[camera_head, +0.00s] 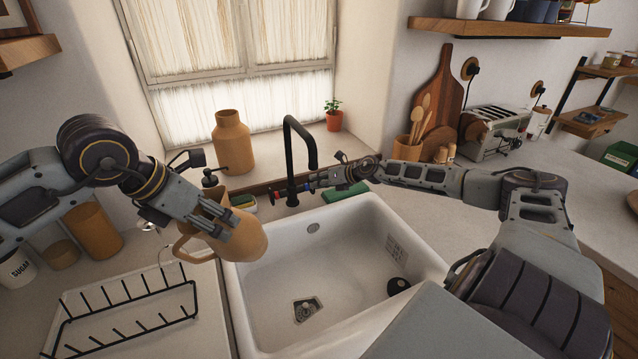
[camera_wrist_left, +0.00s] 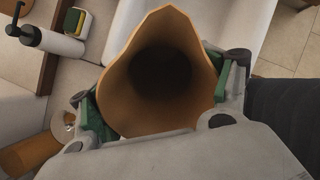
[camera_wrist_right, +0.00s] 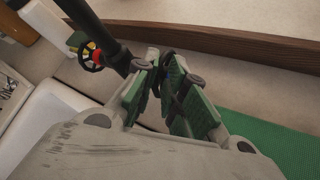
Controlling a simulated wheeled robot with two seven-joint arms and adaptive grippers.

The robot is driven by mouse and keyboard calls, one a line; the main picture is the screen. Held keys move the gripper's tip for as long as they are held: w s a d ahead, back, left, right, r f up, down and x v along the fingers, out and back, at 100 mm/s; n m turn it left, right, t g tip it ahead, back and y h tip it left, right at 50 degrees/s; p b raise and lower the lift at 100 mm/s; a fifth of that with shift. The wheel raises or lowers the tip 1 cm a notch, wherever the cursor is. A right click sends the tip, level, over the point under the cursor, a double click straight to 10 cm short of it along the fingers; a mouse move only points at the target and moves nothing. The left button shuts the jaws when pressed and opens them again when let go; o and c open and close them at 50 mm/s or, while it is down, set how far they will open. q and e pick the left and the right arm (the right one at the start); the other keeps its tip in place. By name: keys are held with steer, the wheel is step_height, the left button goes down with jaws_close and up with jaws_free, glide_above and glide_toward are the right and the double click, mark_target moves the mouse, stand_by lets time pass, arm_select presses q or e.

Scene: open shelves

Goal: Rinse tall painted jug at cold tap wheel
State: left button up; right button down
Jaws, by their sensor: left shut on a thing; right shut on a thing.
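The tan jug (camera_head: 250,242) is off the counter at the left edge of the sink, its handle toward the left. My left gripper (camera_head: 222,220) is shut on it near the top. The left wrist view looks into the jug's dark open mouth (camera_wrist_left: 165,112). The black tap (camera_head: 289,150) stands behind the sink, its spout right of the jug. My right gripper (camera_head: 325,181) is shut at the tap's right side, where its fingers hide the cold wheel. A wheel with a red centre (camera_wrist_right: 92,57) shows on the tap's other side. No water is visible.
A soap dispenser (camera_wrist_left: 45,38) and a sponge are behind the jug. A green cloth (camera_wrist_right: 268,140) lies beside my right gripper.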

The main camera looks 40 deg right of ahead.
steer(key=shift+w+a+g, duration=0.1)
steer(key=shift+a+g, duration=0.15)
steer(key=shift+g, duration=0.15)
stand_by(0.5)
steer(key=c, duration=1.7)
jaws_free()
steer(key=shift+o, duration=0.5)
steer(key=shift+a+r, duration=0.1)
steer(key=shift+r, duration=0.05)
steer(key=shift+w, duration=0.1)
steer(key=shift+s+d, duration=0.2)
steer(key=shift+d, duration=0.1)
steer(key=shift+v, duration=1.25)
steer(key=shift+v, duration=1)
steer(key=shift+v, duration=1.2)
